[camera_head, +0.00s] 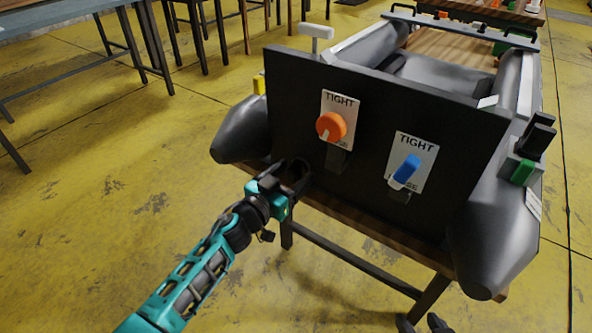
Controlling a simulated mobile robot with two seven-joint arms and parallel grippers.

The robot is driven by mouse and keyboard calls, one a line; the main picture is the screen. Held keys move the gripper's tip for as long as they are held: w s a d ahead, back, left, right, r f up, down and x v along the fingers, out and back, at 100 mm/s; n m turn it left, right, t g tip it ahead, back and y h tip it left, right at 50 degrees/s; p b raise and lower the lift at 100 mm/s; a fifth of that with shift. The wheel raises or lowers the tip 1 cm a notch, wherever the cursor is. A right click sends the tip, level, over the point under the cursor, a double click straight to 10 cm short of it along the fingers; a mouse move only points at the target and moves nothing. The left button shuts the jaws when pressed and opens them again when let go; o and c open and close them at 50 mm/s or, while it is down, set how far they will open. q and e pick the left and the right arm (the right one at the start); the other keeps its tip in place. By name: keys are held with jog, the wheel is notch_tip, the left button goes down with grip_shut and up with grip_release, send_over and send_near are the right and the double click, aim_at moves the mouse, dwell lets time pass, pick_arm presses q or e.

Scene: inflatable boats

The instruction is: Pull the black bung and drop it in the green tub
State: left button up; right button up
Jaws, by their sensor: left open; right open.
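I cannot single out the black bung with certainty. A black part (537,137) stands on a grey fitting on the boat's right tube, with a small green piece beside it. Dark shapes also show below the orange and blue knobs on the black transom. My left gripper (290,180) is open at the transom's lower left edge, apparently empty. Only dark tips of my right gripper (422,323) show at the bottom edge; it is open.
The grey inflatable boat (487,240) rests on a wooden-topped table. Its transom (290,100) carries an orange knob (331,126) and a blue knob (407,168) on plates marked TIGHT. A table stands at upper left.

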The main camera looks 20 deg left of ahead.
aim_at(289, 177)
dwell(0.3)
pick_arm(q)
grip_shut()
dwell(0.6)
jog(key=shift+s, duration=0.1)
jog(key=shift+p+v, duration=1.1)
jog(key=shift+v, duration=1.8)
